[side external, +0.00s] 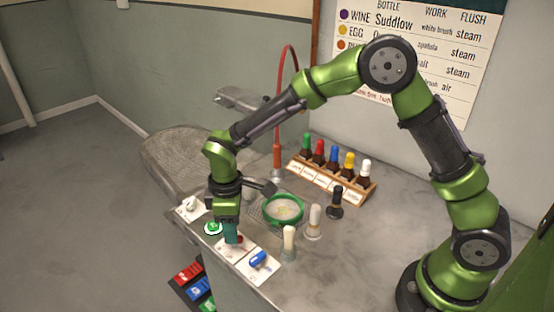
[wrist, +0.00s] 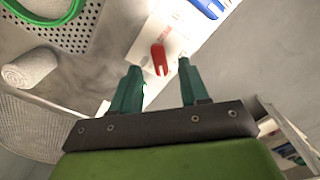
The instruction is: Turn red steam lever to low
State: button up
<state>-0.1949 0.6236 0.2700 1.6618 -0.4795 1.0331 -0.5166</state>
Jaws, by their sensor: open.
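The red steam lever (wrist: 159,58) shows in the wrist view as a small red handle with a forked end on a white plate (wrist: 178,44). It lies just beyond my open fingertips, between their lines and apart from both. In the side view my gripper (side external: 231,238) points down over the red lever (side external: 240,239), which is mostly hidden behind the fingers. My gripper (wrist: 156,75) is open and empty in the wrist view. The lever's setting marks are too small to read.
A blue lever (side external: 259,260) sits right of the red one, a green round knob (side external: 213,228) left. Colored cards (side external: 190,272) hang below the counter's front edge.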

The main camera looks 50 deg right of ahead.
notch_tip(320, 180, up, 14)
jog(key=shift+r, duration=0.25)
dwell(0.3)
jog(key=s+d+r+m+t+y, duration=0.1)
jog(key=s+d+r+m+t, duration=0.1)
jog(key=s+d+m, duration=0.4)
jog(key=s+d+r+m+t+y, duration=0.1)
jog(key=s+d+r+m+t, duration=0.2)
jog(key=s, duration=0.9)
jog(key=d+m+t, duration=0.2)
jog(key=d+m, duration=0.2)
jog(key=d, duration=0.1)
jog(key=shift+s+d+r, duration=0.15)
jog(key=shift+s+r, duration=0.05)
